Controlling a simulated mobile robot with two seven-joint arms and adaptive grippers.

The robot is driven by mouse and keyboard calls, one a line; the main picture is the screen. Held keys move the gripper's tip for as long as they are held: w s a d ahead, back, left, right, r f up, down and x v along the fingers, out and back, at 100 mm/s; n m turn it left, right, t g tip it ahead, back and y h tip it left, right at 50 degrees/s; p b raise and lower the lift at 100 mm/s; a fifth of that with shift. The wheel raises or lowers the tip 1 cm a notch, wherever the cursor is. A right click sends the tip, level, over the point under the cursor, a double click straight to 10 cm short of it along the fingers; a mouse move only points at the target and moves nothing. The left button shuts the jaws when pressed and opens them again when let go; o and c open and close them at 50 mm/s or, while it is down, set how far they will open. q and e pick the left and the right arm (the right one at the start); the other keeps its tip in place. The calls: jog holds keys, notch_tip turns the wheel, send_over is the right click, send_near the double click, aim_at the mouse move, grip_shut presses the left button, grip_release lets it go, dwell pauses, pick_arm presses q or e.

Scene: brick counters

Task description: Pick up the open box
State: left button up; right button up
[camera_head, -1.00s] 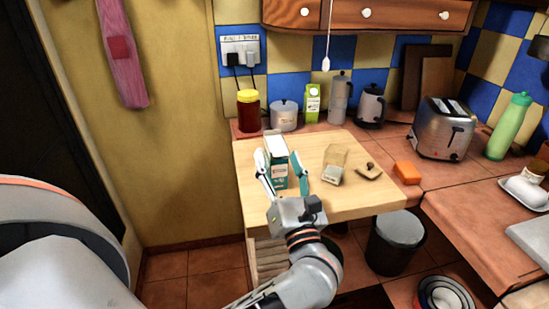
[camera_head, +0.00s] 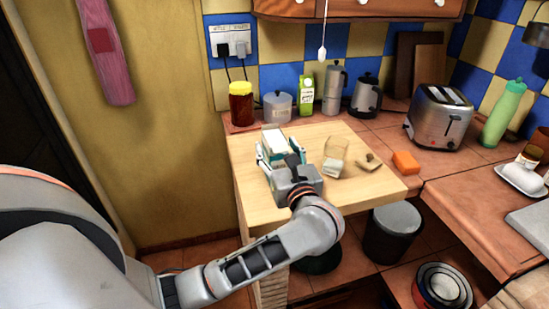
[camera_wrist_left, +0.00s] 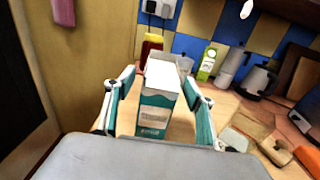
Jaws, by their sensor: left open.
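The open box (camera_head: 273,138) is a teal and white carton standing upright on the wooden board (camera_head: 375,190). My left gripper (camera_head: 279,157) is at the box and hides its lower part in the head view. In the left wrist view the box (camera_wrist_left: 156,112) stands between the two spread fingers of the gripper (camera_wrist_left: 157,100), its white top facing up. The fingers are open, one on each side, with gaps visible beside the box. My right gripper is in neither view.
A glass jar (camera_head: 335,152) and a small brown item (camera_head: 367,161) lie right of the box. An orange block (camera_head: 406,162) is farther right. A red jar (camera_head: 241,103), grey pot (camera_head: 278,106) and green carton (camera_head: 306,95) stand behind. A bin (camera_head: 392,235) stands below.

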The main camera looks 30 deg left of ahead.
pick_arm(q)
jog(key=shift+x, duration=1.4)
jog(key=c, duration=1.5)
jog(key=shift+r, duration=0.1)
jog(key=shift+c, duration=0.2)
notch_tip(320, 180, up, 20)
jog(key=p, duration=0.2)
